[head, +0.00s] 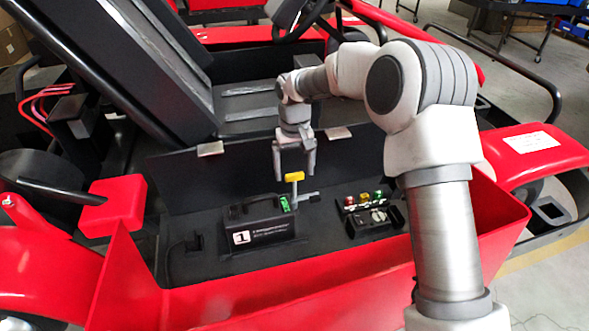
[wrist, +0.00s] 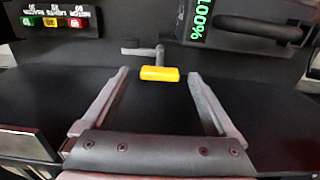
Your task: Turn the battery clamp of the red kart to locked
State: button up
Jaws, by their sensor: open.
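The battery clamp has a yellow handle (head: 295,177) on a grey post with a grey side bar, standing just right of the black battery (head: 262,222) marked 1 in the red kart's open side bay. In the wrist view the yellow handle (wrist: 160,73) lies crosswise ahead of my fingertips, roughly centred between them. My gripper (head: 294,172) is open and empty, pointing down at the handle from above; its two fingers also show in the wrist view (wrist: 158,72). The battery display (wrist: 202,20) reads 100%.
A switch panel (head: 364,200) with red, yellow and green switches stands right of the clamp, with a small black tray (head: 375,222) in front. The bay's red wall (head: 350,270) runs along the near side. A raised black lid (head: 225,170) stands behind. A cable lies left of the battery.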

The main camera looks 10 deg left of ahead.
jog(key=shift+f, duration=0.15)
grip_shut()
dwell(0.4)
